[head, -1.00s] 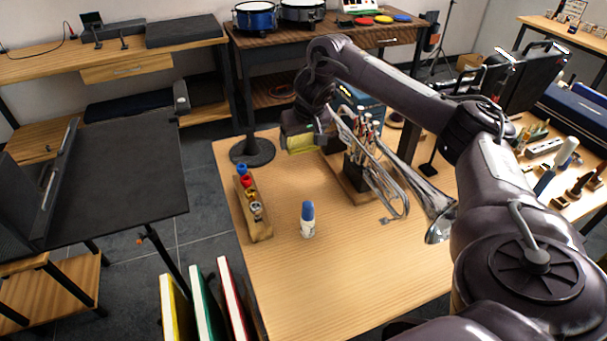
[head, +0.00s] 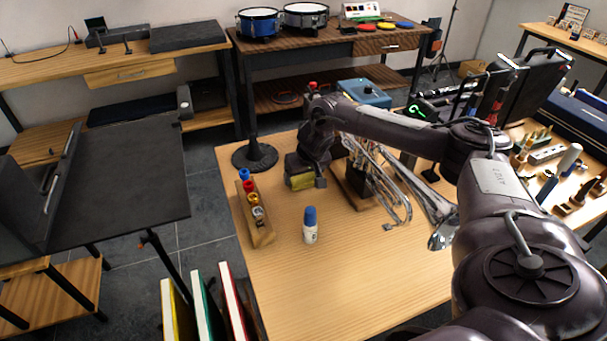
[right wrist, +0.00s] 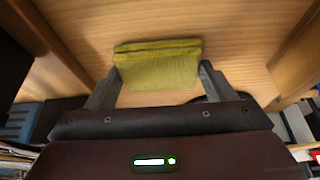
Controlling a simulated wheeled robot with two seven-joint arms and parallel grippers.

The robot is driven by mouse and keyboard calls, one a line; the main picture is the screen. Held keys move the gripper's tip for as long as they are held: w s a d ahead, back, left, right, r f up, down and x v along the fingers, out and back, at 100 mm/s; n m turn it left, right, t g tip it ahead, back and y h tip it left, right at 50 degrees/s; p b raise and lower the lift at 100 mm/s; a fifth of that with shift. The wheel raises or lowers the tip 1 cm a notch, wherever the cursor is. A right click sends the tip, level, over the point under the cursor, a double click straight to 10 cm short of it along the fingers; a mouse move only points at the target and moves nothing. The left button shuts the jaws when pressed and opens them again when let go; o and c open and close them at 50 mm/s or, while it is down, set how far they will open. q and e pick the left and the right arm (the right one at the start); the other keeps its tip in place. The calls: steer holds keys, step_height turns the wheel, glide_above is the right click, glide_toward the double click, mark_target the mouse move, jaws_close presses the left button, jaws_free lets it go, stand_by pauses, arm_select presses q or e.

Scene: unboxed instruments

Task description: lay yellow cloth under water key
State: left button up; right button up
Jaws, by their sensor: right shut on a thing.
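The yellow cloth (head: 301,182) is a small folded pad. It sits between the two fingers of my right gripper (head: 306,184), which is shut on it, left of the trumpet and low over the wooden table. In the right wrist view the cloth (right wrist: 157,66) spans the gap between the fingertips (right wrist: 160,74), with wood grain behind it. The silver trumpet (head: 394,188) rests on a stand with a wooden base (head: 350,190), its bell toward the right. My arm hides part of it. The water key is too small to make out for sure. My left gripper is out of view.
A white bottle with blue cap (head: 310,226) stands on the table in front of the cloth. A wooden block with coloured caps (head: 256,213) lies at the left edge, near a black cone on a round base (head: 254,154). The table's front middle (head: 350,275) is clear.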

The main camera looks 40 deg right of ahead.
steer(key=shift+f, duration=0.15)
steer(key=o, duration=1)
steer(key=shift+c, duration=0.2)
